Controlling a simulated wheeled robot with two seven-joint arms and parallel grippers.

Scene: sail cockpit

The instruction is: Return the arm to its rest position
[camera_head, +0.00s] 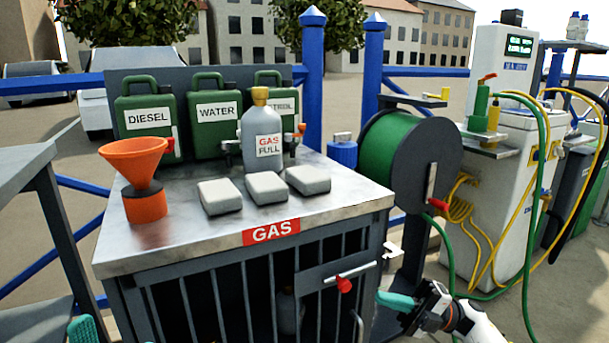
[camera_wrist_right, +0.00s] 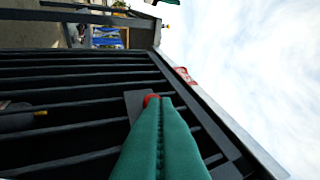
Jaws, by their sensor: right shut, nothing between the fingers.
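My right gripper (camera_head: 383,298) is low at the right of the gas cage, its teal fingers pointing left toward the cage front. In the right wrist view, its fingers (camera_wrist_right: 160,108) are pressed together with nothing between them. The red knob (camera_head: 344,285) on the cage latch is left of the fingertips, with a gap in the head view. In the wrist view, the red knob (camera_wrist_right: 150,100) shows just beyond the tips; contact cannot be told. A teal, ridged piece of my left gripper (camera_head: 82,331) shows at the bottom left edge; its jaw opening is not clear.
The barred gas cage (camera_head: 230,300) has a metal top (camera_head: 200,235) bearing an orange funnel (camera_head: 140,165), green cans, a grey gas bottle (camera_head: 262,140) and grey blocks. A green hose reel (camera_head: 395,150) and white pump (camera_head: 500,170) with hoses stand at right.

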